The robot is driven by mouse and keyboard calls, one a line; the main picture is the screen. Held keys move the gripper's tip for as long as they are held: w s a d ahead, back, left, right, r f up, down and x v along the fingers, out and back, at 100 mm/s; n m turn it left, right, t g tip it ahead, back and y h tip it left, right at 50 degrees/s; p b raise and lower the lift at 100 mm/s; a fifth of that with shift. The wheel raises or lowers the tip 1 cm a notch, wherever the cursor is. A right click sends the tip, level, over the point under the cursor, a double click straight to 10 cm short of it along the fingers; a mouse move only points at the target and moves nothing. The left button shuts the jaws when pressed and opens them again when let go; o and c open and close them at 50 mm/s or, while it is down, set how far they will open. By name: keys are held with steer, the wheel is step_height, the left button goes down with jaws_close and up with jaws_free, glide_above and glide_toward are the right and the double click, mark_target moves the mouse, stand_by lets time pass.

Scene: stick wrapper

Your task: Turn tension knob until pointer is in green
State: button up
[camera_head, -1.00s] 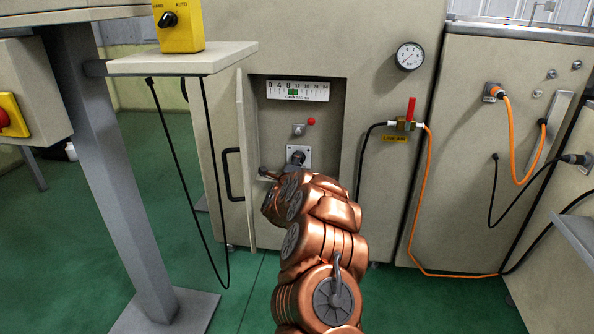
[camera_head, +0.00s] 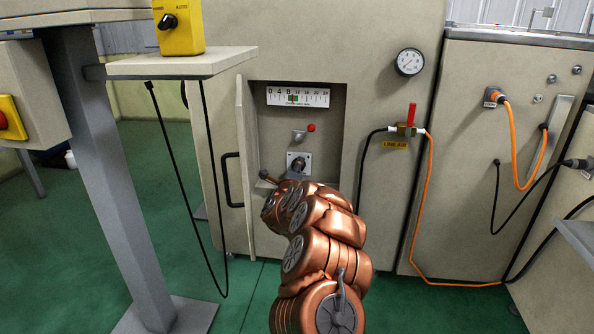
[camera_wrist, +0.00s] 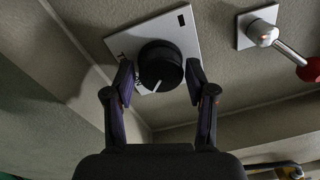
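The black round tension knob (camera_wrist: 160,66) sits on a pale square plate (camera_wrist: 186,32) in the wrist view, with a white mark on its lower rim. The knob also shows in the head view (camera_head: 297,163), in the machine's recess. My gripper (camera_wrist: 159,76) has its fingers spread, one on each side of the knob. Whether they touch it, I cannot tell. In the head view my copper arm reaches to the recess and hides part of it. The white tension scale (camera_head: 312,98) above has a small green zone near 8; its pointer is too small to read surely.
A lever with a red ball (camera_wrist: 308,70) stands beside the knob plate. An open panel door (camera_head: 246,165) stands left of the recess. A red-handled air valve (camera_head: 411,116) and a round gauge (camera_head: 409,62) are on the right. A grey post (camera_head: 125,190) stands left.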

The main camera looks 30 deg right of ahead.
steer(key=shift+o, duration=0.8)
steer(key=shift+r, duration=0.1)
